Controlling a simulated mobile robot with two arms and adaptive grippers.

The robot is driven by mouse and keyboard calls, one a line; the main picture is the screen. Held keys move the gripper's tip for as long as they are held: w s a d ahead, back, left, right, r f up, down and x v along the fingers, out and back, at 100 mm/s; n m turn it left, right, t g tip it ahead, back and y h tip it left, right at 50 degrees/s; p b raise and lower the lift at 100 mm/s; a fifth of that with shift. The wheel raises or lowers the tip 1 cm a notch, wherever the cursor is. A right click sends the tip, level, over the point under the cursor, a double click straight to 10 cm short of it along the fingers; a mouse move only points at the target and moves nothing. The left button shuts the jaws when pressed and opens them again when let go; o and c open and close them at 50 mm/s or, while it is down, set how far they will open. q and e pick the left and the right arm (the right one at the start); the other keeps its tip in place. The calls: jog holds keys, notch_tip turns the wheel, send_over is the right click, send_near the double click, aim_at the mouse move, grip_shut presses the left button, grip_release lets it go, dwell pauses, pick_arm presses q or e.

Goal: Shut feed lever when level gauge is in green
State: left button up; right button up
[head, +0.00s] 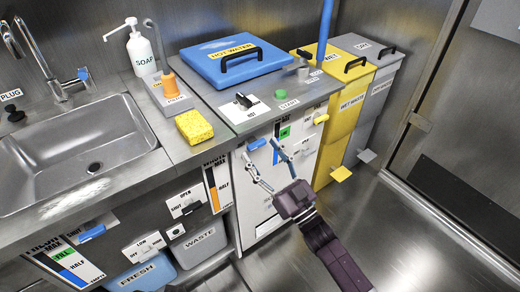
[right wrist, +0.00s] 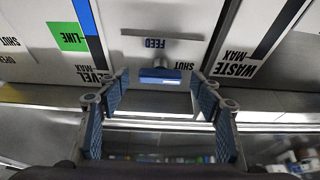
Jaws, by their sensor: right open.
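The feed lever (right wrist: 158,76) is a small blue handle under a FEED label, with SHUT printed beside it, upside down in the right wrist view. It also shows in the head view (head: 257,144) on the white panel front. The level gauge (right wrist: 86,20) stands beside it, with a green LINE band (right wrist: 68,37); the blue column's end appears to lie alongside this band. In the head view the green band (head: 285,132) is small. My right gripper (head: 261,151) is open and empty, its fingers on either side of the lever, apparently not touching it. My left gripper is out of view.
A waste gauge (right wrist: 275,30) is on the lever's other side. A sink (head: 80,165), yellow sponge (head: 194,126) and blue hot water lid (head: 235,65) are above. Floor at right is clear.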

jog(key=v, duration=1)
jog(key=shift+s, duration=0.2)
jog(key=shift+d+f, duration=0.15)
